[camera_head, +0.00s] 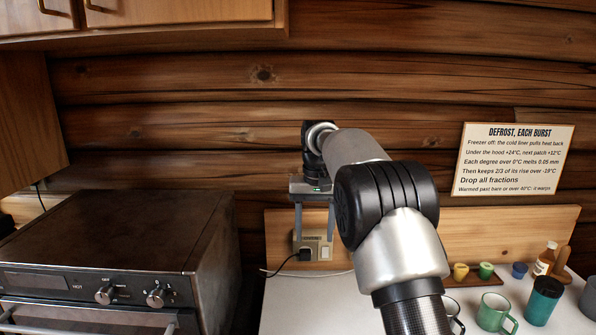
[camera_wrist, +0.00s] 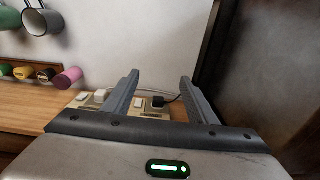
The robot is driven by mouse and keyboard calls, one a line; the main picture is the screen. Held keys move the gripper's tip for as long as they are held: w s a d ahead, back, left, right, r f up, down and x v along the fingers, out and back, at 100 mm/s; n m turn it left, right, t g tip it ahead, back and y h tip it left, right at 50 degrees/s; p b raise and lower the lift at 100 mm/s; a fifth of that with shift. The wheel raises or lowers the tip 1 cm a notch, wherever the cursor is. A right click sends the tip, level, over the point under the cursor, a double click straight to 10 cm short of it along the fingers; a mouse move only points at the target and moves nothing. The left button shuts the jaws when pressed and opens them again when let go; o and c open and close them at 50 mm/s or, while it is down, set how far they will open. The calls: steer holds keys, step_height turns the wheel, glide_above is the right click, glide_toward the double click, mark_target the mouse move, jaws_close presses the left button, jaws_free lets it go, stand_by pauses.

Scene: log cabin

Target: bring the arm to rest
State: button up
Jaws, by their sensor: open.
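My arm reaches forward from the bottom right of the head view and bends at a black joint. My gripper (camera_head: 314,237) hangs with its fingers pointing down, in front of the log wall and the wooden backboard. In the wrist view the two grey fingers of my gripper (camera_wrist: 159,77) stand well apart with nothing between them. A wall socket (camera_head: 312,250) with a black plug (camera_head: 304,255) shows behind and below the fingers in the head view. The gripper looks clear of it, though the exact gap is hard to tell.
A dark oven (camera_head: 110,250) stands at left, under wooden cabinets (camera_head: 180,10). The white counter (camera_head: 310,300) is bare near the socket. At right are a green mug (camera_head: 495,312), a teal cup (camera_head: 543,300), a bottle (camera_head: 545,260) and small coloured cups. A sign (camera_head: 514,158) hangs above.

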steer(key=s+d+r+t, duration=0.1)
steer(key=s+d+r, duration=0.2)
steer(key=s+r, duration=0.4)
steer(key=s+d+r+t, duration=0.1)
steer(key=s+d+r, duration=0.2)
steer(key=s+r, duration=0.5)
steer(key=s+d+f+t, duration=0.1)
steer(key=s+f, duration=0.3)
steer(key=s, duration=0.7)
steer(key=s+d+f+t, duration=0.2)
steer(key=s+f, duration=0.2)
steer(key=s, duration=0.8)
steer(key=shift+s+d+f, duration=0.2)
steer(key=shift+d+f, duration=0.05)
steer(key=shift+d, duration=0.1)
